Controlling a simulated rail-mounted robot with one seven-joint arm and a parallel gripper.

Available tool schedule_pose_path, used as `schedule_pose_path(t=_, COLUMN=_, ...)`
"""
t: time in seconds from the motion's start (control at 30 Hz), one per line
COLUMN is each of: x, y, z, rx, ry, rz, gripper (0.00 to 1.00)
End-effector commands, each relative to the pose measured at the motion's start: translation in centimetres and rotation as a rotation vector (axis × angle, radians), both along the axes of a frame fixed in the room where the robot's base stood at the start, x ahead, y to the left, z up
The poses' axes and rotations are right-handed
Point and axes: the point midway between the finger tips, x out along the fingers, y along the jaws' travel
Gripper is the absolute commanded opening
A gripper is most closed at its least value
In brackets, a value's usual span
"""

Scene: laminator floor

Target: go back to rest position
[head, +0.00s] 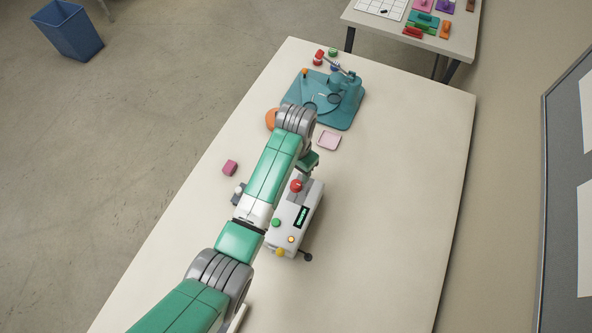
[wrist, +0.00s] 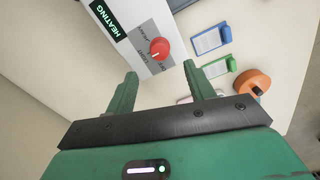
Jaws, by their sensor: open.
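My gripper (head: 308,161) hangs over the far end of a grey-white machine (head: 285,239) on the long table. In the wrist view my gripper (wrist: 160,69) is open, with two green fingers apart and nothing between them. A red knob (wrist: 160,48) on the machine's top shows just beyond the fingertips, apart from them as far as I can tell. The display (wrist: 110,17) reads HEATING. In the head view the red knob (head: 296,186) is close to the gripper, and part of the machine's left side is hidden by my arm.
A teal press-like device (head: 346,112) stands at the table's far end. A pink tray (head: 329,140), a magenta block (head: 230,168) and an orange round thing (head: 270,119) lie nearby. The table's right side is clear. A blue bin (head: 70,32) stands on the floor.

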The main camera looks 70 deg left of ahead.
Motion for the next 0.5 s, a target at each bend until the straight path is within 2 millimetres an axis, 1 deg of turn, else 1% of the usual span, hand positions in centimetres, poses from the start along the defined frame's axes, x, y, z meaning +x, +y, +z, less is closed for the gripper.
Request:
schedule_pose_path(t=0.43, x=0.03, y=-0.01, z=-0.04, rx=0.0, ry=0.0, rz=0.0, gripper=0.54)
schedule_pose_path(t=0.5, x=0.33, y=-0.04, z=0.27, rx=0.007, ry=-0.006, rz=-0.004, gripper=0.54)
